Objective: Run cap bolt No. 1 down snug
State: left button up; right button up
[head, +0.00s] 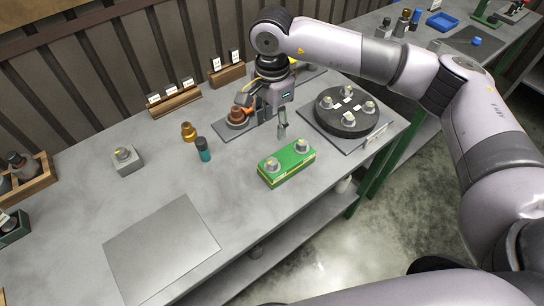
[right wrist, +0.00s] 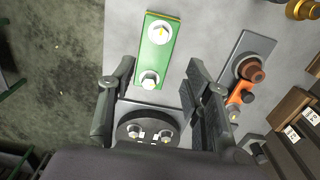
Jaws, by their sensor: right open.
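Silver hex bolts with pale tops stand on a black round cap (head: 332,124) lying on a grey plate at the right of the bench. The green block (head: 290,175) in front holds two similar bolts (head: 272,164). I cannot tell which bolt is No. 1. My right gripper (head: 264,116) is open and empty, above the bench left of the cap and behind the green block. In the right wrist view the fingers (right wrist: 160,98) are spread, with the green block (right wrist: 157,60) beyond them and the partly hidden cap (right wrist: 148,122) low between them. My left gripper is out of view.
An orange-brown tool (head: 239,115) stands on a grey pad close to my right gripper. A gold fitting (head: 189,132) and teal bottle (head: 203,151) stand left of it. The front-left plate (head: 160,250) is bare.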

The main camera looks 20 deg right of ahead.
aim_at(272, 162)
notch_tip(272, 162, down, 15)
jog(key=p, duration=0.4)
jog(key=shift+c, duration=0.2)
jog(key=shift+r, duration=0.1)
grip_shut()
